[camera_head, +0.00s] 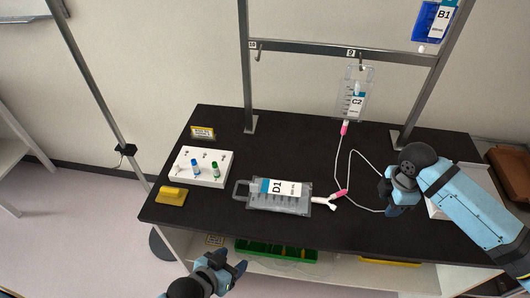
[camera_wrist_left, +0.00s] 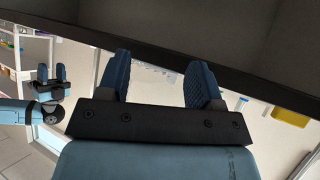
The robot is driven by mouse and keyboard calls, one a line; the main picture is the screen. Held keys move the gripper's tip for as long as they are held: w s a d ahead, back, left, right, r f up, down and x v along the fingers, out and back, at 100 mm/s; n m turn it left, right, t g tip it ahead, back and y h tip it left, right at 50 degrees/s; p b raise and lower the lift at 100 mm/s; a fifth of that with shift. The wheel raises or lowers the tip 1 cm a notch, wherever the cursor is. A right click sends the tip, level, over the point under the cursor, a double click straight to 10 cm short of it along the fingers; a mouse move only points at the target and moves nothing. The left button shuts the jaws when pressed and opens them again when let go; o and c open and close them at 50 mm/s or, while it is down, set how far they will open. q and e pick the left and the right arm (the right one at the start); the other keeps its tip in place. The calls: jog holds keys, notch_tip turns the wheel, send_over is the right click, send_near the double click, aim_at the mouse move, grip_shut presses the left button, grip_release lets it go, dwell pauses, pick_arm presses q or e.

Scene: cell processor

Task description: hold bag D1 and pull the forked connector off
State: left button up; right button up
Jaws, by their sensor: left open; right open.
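Bag D1 (camera_head: 290,205) lies flat on the black table, its loop handle to the left and its labelled face up. A white forked connector (camera_head: 325,203) sits at its right end, beside a pink fitting (camera_head: 341,194) on a thin white tube. My left gripper (camera_head: 229,266) is open and empty, in front of the table's front edge and below the bag in the picture. Its two spread fingers (camera_wrist_left: 160,78) show in the left wrist view with nothing between them. My right gripper (camera_head: 389,196) is open, to the right of the connector and close to the tube loop.
Bag C2 (camera_head: 355,105) hangs from the metal rack (camera_head: 340,51), its tube running down to the table. Bag B1 (camera_head: 430,20) hangs upper right. A white block with vials (camera_head: 200,180) and a yellow object (camera_head: 171,195) stand left of bag D1. A green tray (camera_head: 276,252) is on the shelf below.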

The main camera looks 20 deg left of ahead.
aim_at(275, 192)
pick_arm(q)
jog(key=w+d+r+g+h, duration=0.1)
jog(key=w+d+r+g, duration=0.1)
jog(key=w+d, duration=0.1)
jog(key=w+d+r+g+h, duration=0.1)
jog(key=w+d+r, duration=0.2)
jog(key=w, duration=0.2)
jog(key=w+d+r+n+g, duration=0.1)
jog(key=w+d+r+g, duration=0.1)
jog(key=w+r, duration=0.1)
jog(key=shift+w+d+g+h, duration=0.3)
jog(key=shift+w+d+h, duration=0.1)
jog(key=shift+w, duration=0.35)
jog(key=w+r+g+y, duration=0.1)
jog(key=w+a+r+g, duration=0.1)
jog(key=w, duration=0.1)
jog(key=w+a+r+g+y, duration=0.1)
jog(key=w+r, duration=0.1)
jog(key=shift+a+n+y, duration=0.2)
jog(key=shift+n+y, duration=0.1)
jog(key=shift+n, duration=0.1)
jog(key=w+a+r+n+g+y, duration=0.2)
jog(key=w+a+r+y, duration=0.2)
jog(key=a+r, duration=0.3)
notch_tip(275, 192, down, 13)
jog(key=shift+f, duration=0.15)
jog(key=shift+c, duration=0.2)
grip_shut()
